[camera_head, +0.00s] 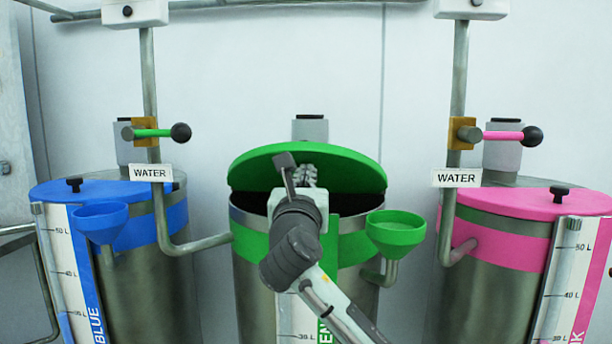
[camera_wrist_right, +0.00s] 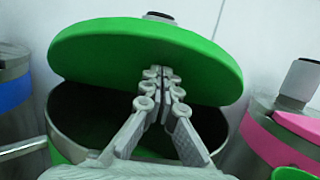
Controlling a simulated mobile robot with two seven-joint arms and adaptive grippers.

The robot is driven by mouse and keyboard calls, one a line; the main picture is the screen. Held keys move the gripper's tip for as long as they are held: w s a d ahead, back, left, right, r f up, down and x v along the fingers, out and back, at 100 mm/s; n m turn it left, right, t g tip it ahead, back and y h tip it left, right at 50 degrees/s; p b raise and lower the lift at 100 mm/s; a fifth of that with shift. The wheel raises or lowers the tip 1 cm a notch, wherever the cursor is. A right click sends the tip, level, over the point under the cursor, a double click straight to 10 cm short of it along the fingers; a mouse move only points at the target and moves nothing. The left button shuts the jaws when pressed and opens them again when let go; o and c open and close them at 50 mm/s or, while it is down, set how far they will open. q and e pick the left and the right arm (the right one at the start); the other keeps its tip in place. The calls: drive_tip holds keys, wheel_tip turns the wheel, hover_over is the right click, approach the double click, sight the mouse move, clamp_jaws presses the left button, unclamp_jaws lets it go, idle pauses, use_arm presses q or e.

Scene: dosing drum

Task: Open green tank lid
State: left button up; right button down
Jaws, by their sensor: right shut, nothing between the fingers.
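The green tank (camera_head: 250,290) stands in the middle of the head view. Its green lid (camera_head: 345,160) is tilted up, with a dark opening under its front edge. In the right wrist view the lid (camera_wrist_right: 110,50) rises above the dark tank opening (camera_wrist_right: 80,115). My right gripper (camera_head: 305,174) is shut and empty at the lid's underside, over the opening. In the right wrist view the right gripper's fingertips (camera_wrist_right: 160,74) are together against or just under the lid; I cannot tell if they touch. My left gripper is not in view.
A blue tank (camera_head: 180,290) stands left and a pink tank (camera_head: 490,290) right, both with lids down. A green funnel (camera_head: 395,228) sticks out at the green tank's right front. Vertical water pipes (camera_head: 150,80) with handled valves flank the green tank.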

sight(306, 154)
drive_tip(key=shift+r, duration=0.2)
drive_tip(key=shift+w+r, duration=0.15)
drive_tip(key=shift+r, duration=0.05)
drive_tip(key=w+r+g, duration=0.1)
drive_tip(key=r+g, duration=0.1)
drive_tip(key=r, duration=0.1)
drive_tip(key=shift+w+g, duration=0.4)
drive_tip(key=shift+w+r, duration=0.2)
drive_tip(key=shift+w, duration=0.1)
drive_tip(key=shift+w+r, duration=1.15)
drive_tip(key=shift+w, duration=0.25)
